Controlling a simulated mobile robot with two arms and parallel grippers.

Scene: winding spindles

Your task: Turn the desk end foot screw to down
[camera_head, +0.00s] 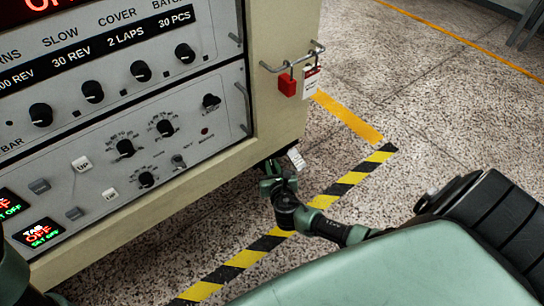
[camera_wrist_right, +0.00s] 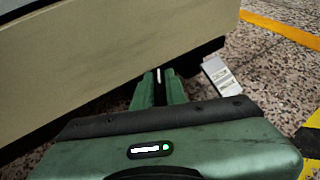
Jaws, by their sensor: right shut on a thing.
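The beige control desk (camera_head: 285,80) fills the left of the head view. Its near right lower corner has a dark foot underneath, with a white tag (camera_head: 296,157) beside it. My right gripper (camera_head: 272,172) reaches under this corner. In the right wrist view its two green fingers (camera_wrist_right: 159,76) are close together, shut on the foot screw, of which only a thin sliver shows between the tips. The tag (camera_wrist_right: 221,76) also hangs to the right of the fingers there. The screw's turn position cannot be told. My left gripper is out of view; only part of that arm shows at the lower left.
The desk's lower edge (camera_wrist_right: 90,90) runs just above my right fingers. A red padlock (camera_head: 287,84) and a white-and-red tag (camera_head: 311,80) hang from a side handle. Yellow-black floor tape (camera_head: 340,188) passes below the right wrist.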

